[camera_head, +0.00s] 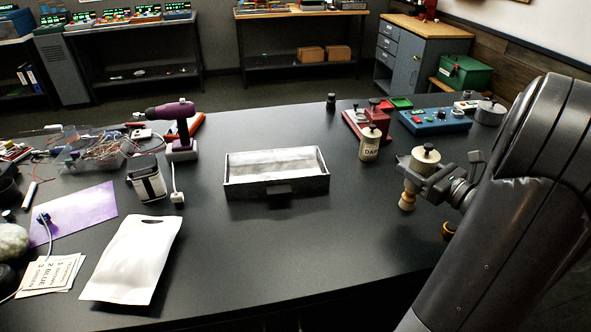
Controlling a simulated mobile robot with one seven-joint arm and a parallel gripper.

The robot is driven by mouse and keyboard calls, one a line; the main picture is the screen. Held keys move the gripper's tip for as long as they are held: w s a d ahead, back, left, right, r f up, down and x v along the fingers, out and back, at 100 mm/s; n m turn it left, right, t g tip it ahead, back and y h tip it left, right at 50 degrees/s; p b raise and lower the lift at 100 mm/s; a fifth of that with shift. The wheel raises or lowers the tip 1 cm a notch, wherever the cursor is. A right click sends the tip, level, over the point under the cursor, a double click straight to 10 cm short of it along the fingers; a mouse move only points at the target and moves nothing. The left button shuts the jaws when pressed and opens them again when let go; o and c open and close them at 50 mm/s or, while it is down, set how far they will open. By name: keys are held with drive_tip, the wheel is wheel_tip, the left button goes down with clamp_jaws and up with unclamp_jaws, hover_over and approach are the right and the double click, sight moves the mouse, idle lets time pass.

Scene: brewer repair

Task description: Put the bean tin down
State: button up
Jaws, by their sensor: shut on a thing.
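My gripper (418,178) is at the right side of the table, shut on a tin (425,157). The tin's pale metal lid and dark knob show above the fingers, and it looks upright. The fingers hide most of its body, so I cannot read a label. I cannot tell whether its base touches the table. A second, cream tin marked "DARK" (369,145), with a dark knob, stands on the table just left of my gripper.
A wooden-coloured turned piece (407,198) shows just below my gripper. Behind are a red device (366,120) and a blue control box (434,121). An open grey tray (277,188) stands mid-table. The black tabletop (330,235) in front is clear.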

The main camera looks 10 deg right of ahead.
drive_tip(key=s+a+n+g+y, duration=0.2)
drive_tip(key=a+n+g+y, duration=0.35)
drive_tip(key=a, duration=0.95)
drive_tip(key=s+a+n+g+y, duration=0.2)
drive_tip(key=a+n+g+y, duration=0.3)
drive_tip(key=a, duration=0.9)
drive_tip(key=shift+m+g, duration=0.25)
drive_tip(key=shift+m, duration=0.2)
drive_tip(key=w+a+f, duration=0.1)
drive_tip(key=a+f, duration=0.1)
drive_tip(key=a, duration=0.1)
drive_tip(key=w+a+f, duration=0.1)
drive_tip(key=a+f, duration=0.1)
drive_tip(key=a, duration=0.2)
drive_tip(key=w+a+f, duration=0.1)
drive_tip(key=a+f, duration=0.1)
drive_tip(key=a, duration=0.1)
drive_tip(key=shift+a+f, duration=0.2)
drive_tip(key=shift+f, duration=0.1)
drive_tip(key=shift+a+f, duration=0.15)
drive_tip(key=shift+a, duration=0.05)
drive_tip(key=shift+f, duration=2)
